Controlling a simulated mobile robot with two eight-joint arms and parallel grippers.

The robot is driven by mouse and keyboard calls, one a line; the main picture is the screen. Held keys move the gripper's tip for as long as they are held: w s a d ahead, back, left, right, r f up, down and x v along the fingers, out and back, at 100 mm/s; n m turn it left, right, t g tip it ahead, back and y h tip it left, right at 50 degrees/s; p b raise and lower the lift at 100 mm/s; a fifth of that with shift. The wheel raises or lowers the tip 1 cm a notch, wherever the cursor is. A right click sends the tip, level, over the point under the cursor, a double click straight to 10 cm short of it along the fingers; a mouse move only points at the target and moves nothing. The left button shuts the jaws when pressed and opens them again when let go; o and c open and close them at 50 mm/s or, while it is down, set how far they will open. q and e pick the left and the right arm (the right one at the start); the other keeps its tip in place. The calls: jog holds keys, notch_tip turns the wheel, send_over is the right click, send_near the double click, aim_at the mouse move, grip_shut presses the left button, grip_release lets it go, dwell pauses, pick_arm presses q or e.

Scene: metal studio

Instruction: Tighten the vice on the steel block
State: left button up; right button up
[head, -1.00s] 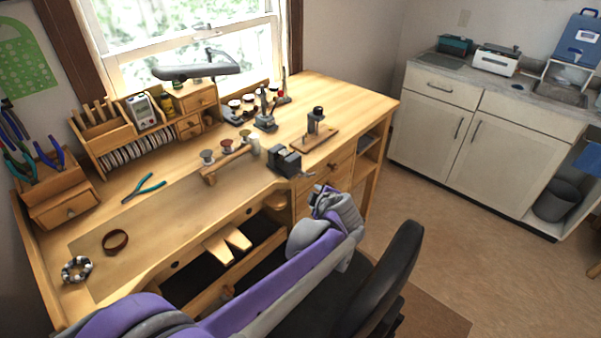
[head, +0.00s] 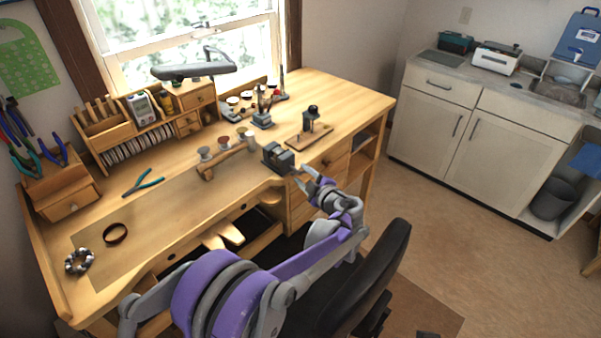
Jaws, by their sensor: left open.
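The small dark grey vice (head: 277,158) stands at the front edge of the wooden workbench, right of the middle. A steel block cannot be told apart from the vice's jaws at this size. My left gripper (head: 303,177) is open, just right of and in front of the vice, with its fingers pointing up and left toward the vice's front end. Whether a finger touches the vice or its handle I cannot tell. My right gripper is not in view.
A black chair (head: 385,270) stands close to my left arm.

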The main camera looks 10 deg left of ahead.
pick_arm(q)
jog(key=shift+x, duration=1)
jog(key=shift+c, duration=0.2)
grip_shut()
